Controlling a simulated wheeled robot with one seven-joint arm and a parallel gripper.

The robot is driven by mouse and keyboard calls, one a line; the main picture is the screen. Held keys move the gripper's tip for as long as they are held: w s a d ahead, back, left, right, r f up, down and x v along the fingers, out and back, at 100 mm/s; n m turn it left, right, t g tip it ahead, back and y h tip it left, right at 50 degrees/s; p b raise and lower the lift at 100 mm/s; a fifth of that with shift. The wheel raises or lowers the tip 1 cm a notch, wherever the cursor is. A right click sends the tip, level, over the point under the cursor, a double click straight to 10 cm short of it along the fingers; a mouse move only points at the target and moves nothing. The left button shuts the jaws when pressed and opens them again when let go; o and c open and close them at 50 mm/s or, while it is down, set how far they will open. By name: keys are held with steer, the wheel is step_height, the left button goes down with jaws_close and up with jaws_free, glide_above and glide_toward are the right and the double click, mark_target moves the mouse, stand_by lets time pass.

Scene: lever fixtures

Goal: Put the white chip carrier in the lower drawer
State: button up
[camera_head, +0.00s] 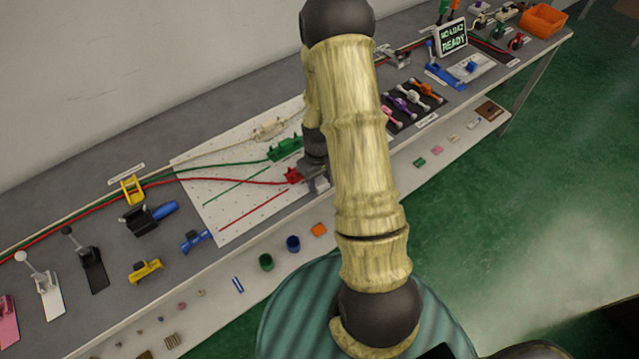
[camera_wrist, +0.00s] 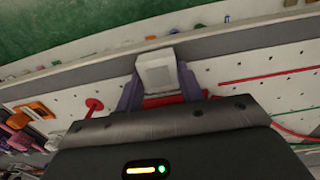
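My gripper (camera_wrist: 160,80) is over the white perforated board, with its two fingers apart. A pale grey-white block (camera_wrist: 157,70) is between the fingers in the wrist view, close to both. I cannot tell if they press on it, or if it is the white chip carrier. A red fixture (camera_wrist: 160,99) shows just behind the block. In the head view my gripper (camera_head: 316,180) is beside the red fixture (camera_head: 292,174), partly hidden by my arm. I cannot make out a lower drawer in either view.
The perforated board (camera_head: 225,190) also carries a green fixture (camera_head: 285,149) and a cream one (camera_head: 270,128). Several lever fixtures, among them a blue one (camera_head: 195,240), stand on the grey bench. Cups and small parts lie on a lower shelf (camera_head: 215,280). Open green floor is at right.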

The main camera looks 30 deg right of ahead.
mark_target(318, 181)
steer(key=shift+c, duration=0.6)
steer(key=shift+r, duration=0.15)
steer(key=shift+w+r, duration=0.1)
steer(key=shift+r, duration=0.15)
step_height(318, 181, up, 9)
steer(key=shift+r+b, duration=0.15)
steer(key=shift+b, duration=0.15)
steer(key=shift+a, duration=0.1)
stand_by(0.4)
